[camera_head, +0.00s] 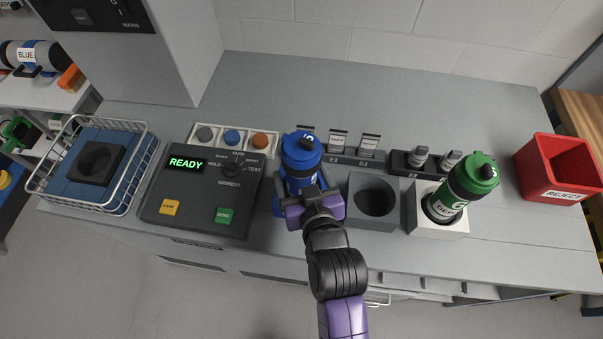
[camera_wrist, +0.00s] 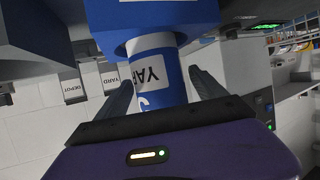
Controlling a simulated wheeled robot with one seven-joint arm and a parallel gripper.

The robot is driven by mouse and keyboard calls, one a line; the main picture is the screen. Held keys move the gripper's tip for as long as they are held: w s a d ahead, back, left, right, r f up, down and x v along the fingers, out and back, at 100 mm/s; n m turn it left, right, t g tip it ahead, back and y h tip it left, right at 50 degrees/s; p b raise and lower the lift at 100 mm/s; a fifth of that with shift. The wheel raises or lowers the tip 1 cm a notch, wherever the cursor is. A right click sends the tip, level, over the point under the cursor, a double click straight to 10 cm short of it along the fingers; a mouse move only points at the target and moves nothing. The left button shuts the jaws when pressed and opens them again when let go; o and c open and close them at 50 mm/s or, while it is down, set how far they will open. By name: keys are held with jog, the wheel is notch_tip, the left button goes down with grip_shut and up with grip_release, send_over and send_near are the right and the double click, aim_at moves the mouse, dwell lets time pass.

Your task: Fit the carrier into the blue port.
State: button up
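The blue-capped carrier (camera_head: 300,155) stands roughly upright at the blue port (camera_head: 278,206). In the inverted wrist view, the carrier (camera_wrist: 158,75) has a white band lettered YARD, and its lower end meets the blue port block (camera_wrist: 155,20). It appears to be inside the block, but the depth of its base is hidden. My gripper (camera_head: 313,201) is in front of the carrier. In the wrist view, its fingers (camera_wrist: 162,82) straddle the carrier, with a visible gap at the right finger, so it looks open.
To the right stand an empty grey port (camera_head: 375,200), a white port (camera_head: 440,226) holding a green carrier (camera_head: 468,182), and a red reject bin (camera_head: 562,170). To the left are a control panel (camera_head: 197,192) reading READY and a wire basket (camera_head: 125,195). Label holders (camera_head: 345,155) stand behind.

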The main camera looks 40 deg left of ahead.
jog(key=shift+r, duration=0.1)
jog(key=shift+r, duration=0.2)
jog(key=b+v, duration=0.1)
jog(key=v, duration=1.1)
jog(key=shift+f, duration=0.2)
jog(key=shift+d, duration=0.1)
jog(key=s+d+f+m+t+h, duration=0.1)
jog(key=d+f+m+t+h, duration=0.1)
jog(key=d, duration=0.9)
jog(key=s+d+f+m+t+h, duration=0.1)
jog(key=d+f+m+t+h, duration=0.15)
jog(key=d, duration=0.75)
jog(key=s+d+r+m+t+h, duration=0.1)
jog(key=s+d+r+m+h, duration=0.2)
jog(key=s+d, duration=0.3)
jog(key=s+d+r+m+t+h, duration=0.1)
jog(key=s+d+r+m+h, duration=0.2)
jog(key=s+d, duration=0.3)
jog(key=shift+v, duration=1.15)
jog(key=shift+d+t, duration=0.15)
jog(key=shift+t, duration=0.1)
